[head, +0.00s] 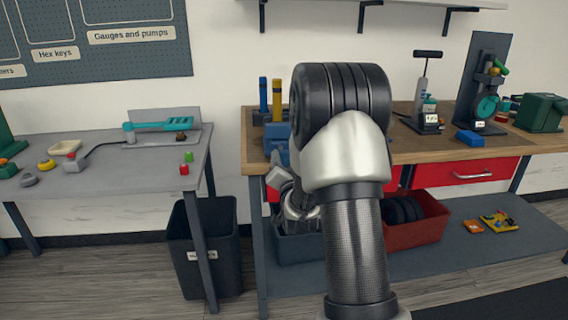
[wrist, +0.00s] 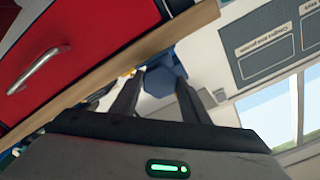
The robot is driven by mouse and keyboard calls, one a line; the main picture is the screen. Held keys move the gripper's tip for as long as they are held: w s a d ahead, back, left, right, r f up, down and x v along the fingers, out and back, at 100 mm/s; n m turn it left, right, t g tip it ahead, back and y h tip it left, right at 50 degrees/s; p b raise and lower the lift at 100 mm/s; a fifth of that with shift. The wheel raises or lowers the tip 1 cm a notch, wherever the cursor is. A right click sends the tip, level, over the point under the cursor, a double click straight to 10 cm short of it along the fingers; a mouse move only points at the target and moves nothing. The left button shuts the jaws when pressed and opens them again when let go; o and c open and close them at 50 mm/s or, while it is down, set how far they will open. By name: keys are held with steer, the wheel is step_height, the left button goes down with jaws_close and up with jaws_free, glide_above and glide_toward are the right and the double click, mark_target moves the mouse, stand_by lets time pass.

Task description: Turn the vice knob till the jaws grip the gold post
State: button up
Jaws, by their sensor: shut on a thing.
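The blue vice (head: 275,136) stands at the left end of the wooden bench, partly hidden by my arm. The gold post (head: 277,94) stands upright at the vice, beside a blue post (head: 263,95). I cannot tell whether the vice jaws touch the gold post. My gripper (head: 281,178) is low at the front of the vice, largely behind my arm. In the wrist view, its two fingers are on either side of the blue vice knob (wrist: 160,80), shut on it.
The bench (head: 420,148) has red drawers (head: 472,172) below its top. A pump (head: 425,95) and a teal gauge stand (head: 486,102) are at its right. A grey table (head: 100,175) stands left, with a dark bin (head: 203,250) between.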

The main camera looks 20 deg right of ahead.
steer(key=o, duration=1.1)
steer(key=shift+c, duration=0.2)
steer(key=p+v, duration=0.1)
steer(key=v, duration=1.1)
